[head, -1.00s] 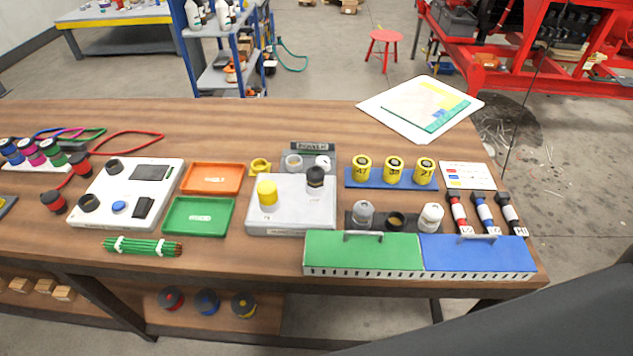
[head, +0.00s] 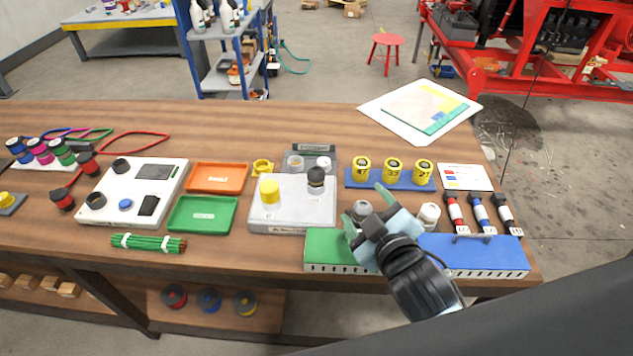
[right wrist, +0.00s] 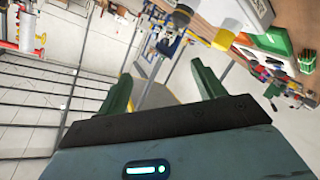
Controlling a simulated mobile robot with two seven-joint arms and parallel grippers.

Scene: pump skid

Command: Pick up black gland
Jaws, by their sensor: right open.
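The black gland (head: 316,177) stands upright on the right back part of a light grey box (head: 292,215) in the head view. A yellow gland (head: 269,190) stands on the same box, to its left. My right gripper (head: 366,207) is open and empty, to the right of and nearer than the black gland, over the back of the green cover. In the right wrist view the open jaws (right wrist: 162,82) hold nothing. A dark cap, apparently the black gland (right wrist: 181,16), shows beyond them near the yellow one (right wrist: 222,40). My left gripper is not in view.
Yellow numbered cylinders stand on a blue strip (head: 349,180) behind my gripper. A white cap (head: 429,213) and a grey cap (head: 361,209) are close to it. The green cover (head: 322,243) and blue cover (head: 490,256) lie in front. Orange (head: 217,177) and green (head: 202,214) trays lie left.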

